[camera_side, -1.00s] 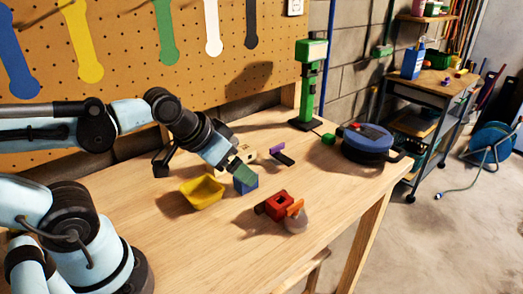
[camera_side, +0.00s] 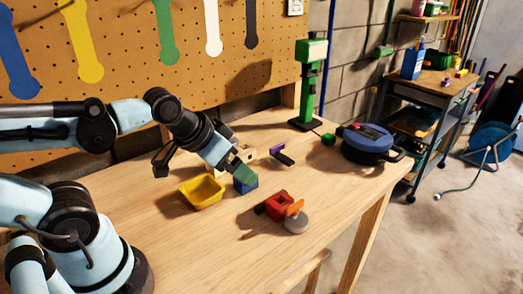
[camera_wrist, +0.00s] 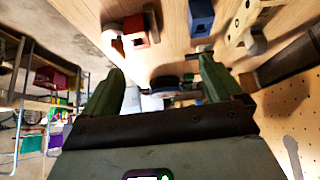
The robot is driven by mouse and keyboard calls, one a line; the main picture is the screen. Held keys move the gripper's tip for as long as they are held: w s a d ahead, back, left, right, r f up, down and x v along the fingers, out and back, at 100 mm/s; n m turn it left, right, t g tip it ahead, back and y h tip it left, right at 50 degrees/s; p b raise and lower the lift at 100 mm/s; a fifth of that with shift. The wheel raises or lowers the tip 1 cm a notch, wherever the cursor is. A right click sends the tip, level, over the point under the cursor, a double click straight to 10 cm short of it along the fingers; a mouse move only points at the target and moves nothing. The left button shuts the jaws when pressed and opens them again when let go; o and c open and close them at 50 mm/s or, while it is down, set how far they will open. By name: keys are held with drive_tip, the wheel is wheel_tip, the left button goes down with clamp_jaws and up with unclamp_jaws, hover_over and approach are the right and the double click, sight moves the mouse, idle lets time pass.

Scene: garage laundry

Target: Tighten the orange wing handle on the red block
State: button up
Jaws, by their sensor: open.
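The red block (camera_side: 279,203) lies on the wooden table right of centre in the side view. The orange wing handle (camera_side: 294,207) is on its right side, above a round grey disc (camera_side: 296,223). My gripper (camera_side: 243,168) is up and to the left of the red block, close to the blue block (camera_side: 246,186), which it partly covers in this view. In the wrist view my gripper's fingers (camera_wrist: 158,78) are wide apart with nothing between them. The red block (camera_wrist: 136,32) shows at the top there; the wing handle is hard to make out.
A yellow bin (camera_side: 202,192) stands left of the blue block. A wooden block with holes (camera_side: 240,154) and a purple-and-black piece (camera_side: 282,154) lie behind. A round blue device (camera_side: 368,143) and a green stand (camera_side: 306,85) are further back. The table's front is clear.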

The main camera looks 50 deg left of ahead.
drive_tip(key=shift+w+r, duration=0.15)
drive_tip(key=c, duration=0.4)
drive_tip(key=w+r+g, duration=0.1)
drive_tip(key=w+d+r+g, duration=0.1)
drive_tip(key=w+r, duration=0.1)
drive_tip(key=w, duration=0.1)
drive_tip(key=shift+w+d+r+g, duration=0.1)
drive_tip(key=shift+d+r+g, duration=0.2)
drive_tip(key=shift+r+g, duration=0.1)
drive_tip(key=c, duration=1)
drive_tip(key=shift+o, duration=0.2)
drive_tip(key=r+g, duration=0.1)
drive_tip(key=g, duration=0.4)
hover_over(300, 201)
drive_tip(key=w+a, duration=0.2)
drive_tip(key=a, duration=0.1)
drive_tip(key=shift+w+d+f+g, duration=1.55)
drive_tip(key=shift+f+g, duration=0.3)
drive_tip(key=shift+g, duration=0.15)
drive_tip(key=x, duration=1.1)
drive_tip(key=shift+f, duration=0.45)
clamp_jaws()
